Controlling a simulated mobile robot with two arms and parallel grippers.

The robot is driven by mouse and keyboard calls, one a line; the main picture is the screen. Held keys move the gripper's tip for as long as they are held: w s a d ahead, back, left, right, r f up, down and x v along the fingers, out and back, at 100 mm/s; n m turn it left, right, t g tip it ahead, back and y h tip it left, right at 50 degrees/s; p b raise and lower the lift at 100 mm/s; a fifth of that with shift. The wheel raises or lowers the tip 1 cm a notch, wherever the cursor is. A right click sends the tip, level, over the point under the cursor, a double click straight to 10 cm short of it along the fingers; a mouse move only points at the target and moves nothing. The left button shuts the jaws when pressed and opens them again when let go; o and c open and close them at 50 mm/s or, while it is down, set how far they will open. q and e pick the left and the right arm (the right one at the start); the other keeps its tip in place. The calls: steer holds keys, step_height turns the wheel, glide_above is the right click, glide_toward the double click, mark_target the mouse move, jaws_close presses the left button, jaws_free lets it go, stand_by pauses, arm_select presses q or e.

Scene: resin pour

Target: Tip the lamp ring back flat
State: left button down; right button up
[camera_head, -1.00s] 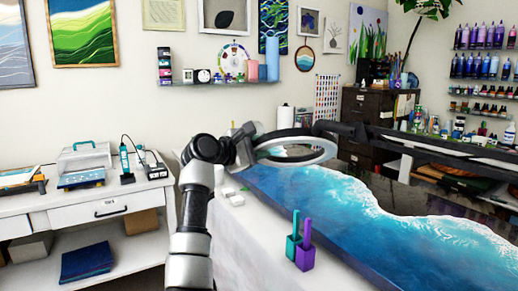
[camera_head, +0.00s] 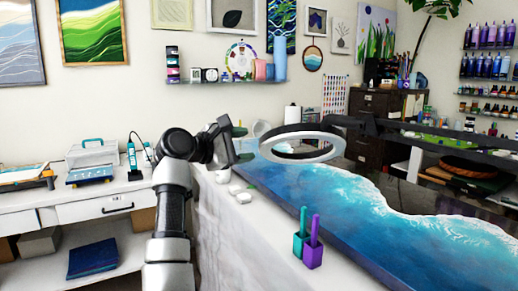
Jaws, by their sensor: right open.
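The white lamp ring (camera_head: 338,149) hangs over the blue resin table on a dark lamp arm (camera_head: 362,124) that comes in from the right. It shows as a wide, flattened oval and looks close to level; I cannot tell any small tilt. My right gripper (camera_head: 231,138) is open and empty, left of the ring, with a gap between them in the picture. Its finger shape is partly hidden by its own dark body. My left gripper is not in view.
The blue-and-white resin table (camera_head: 345,215) fills the right. A white workbench (camera_head: 75,205) stands at the left.

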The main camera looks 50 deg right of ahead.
steer(key=shift+w+a+r, duration=0.1)
steer(key=shift+w+a, duration=0.05)
steer(key=shift+a, duration=0.7)
steer(key=shift+w+a+r, duration=0.1)
steer(key=shift+a, duration=0.7)
